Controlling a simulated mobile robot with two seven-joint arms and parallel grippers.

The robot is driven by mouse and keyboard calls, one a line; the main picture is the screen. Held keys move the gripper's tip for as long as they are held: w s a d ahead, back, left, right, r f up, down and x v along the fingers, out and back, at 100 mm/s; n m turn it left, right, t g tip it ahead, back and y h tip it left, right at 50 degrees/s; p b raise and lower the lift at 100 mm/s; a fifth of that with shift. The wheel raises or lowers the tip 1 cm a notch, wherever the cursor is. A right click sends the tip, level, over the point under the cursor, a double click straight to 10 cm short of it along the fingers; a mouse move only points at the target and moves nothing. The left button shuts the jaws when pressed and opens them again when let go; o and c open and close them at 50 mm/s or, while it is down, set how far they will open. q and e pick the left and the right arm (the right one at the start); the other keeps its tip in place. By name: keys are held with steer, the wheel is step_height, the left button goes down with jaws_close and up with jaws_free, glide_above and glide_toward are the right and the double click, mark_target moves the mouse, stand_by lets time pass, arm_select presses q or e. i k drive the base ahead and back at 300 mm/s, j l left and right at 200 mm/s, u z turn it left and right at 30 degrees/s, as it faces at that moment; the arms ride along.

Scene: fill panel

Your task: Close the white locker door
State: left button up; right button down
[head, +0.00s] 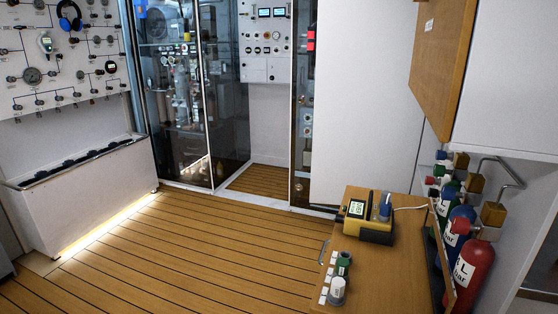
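A tall white panel (365,105) stands upright right of centre, behind the wooden counter. It looks like a locker front, but I cannot tell whether it is a door or whether it stands open. A white overhead cabinet (510,85) fills the upper right, with a wood-faced panel (438,60) at its left side. I cannot tell whether that panel is an open door or a fixed side. No handle shows on either white surface. Neither of my grippers is in view.
A wooden counter (385,270) holds a yellow-black device (370,228) and small cylinders. Gas bottles, including a red one (472,268), stand at the right. Glass doors (180,110) stand at the back. A white trough (85,200) lines the left. The plank floor (190,250) is clear.

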mark_target(369, 121)
steer(key=i+j+u, duration=0.15)
steer(key=j+u, duration=0.15)
steer(key=i+j+u, duration=0.6)
steer(key=i+j, duration=0.35)
steer(key=i+z, duration=0.4)
steer(key=i+j+z, duration=0.2)
steer(key=i+z, duration=0.55)
steer(key=i, duration=0.3)
steer(key=i+z, duration=0.3)
steer(key=i, duration=0.25)
steer(key=i+l+u, duration=0.15)
steer(key=i, duration=1.05)
steer(key=i+j, duration=0.15)
steer(key=i, duration=0.4)
steer(key=i+j, duration=0.1)
steer(key=i, duration=0.45)
steer(key=i+j+z, duration=0.15)
steer(key=z, duration=0.3)
steer(key=i+j+z, duration=0.25)
steer(key=z, duration=0.2)
steer(key=i+j+z, duration=0.3)
steer(key=z, duration=0.15)
steer(key=i+j+z, duration=0.1)
steer(key=j+z, duration=0.35)
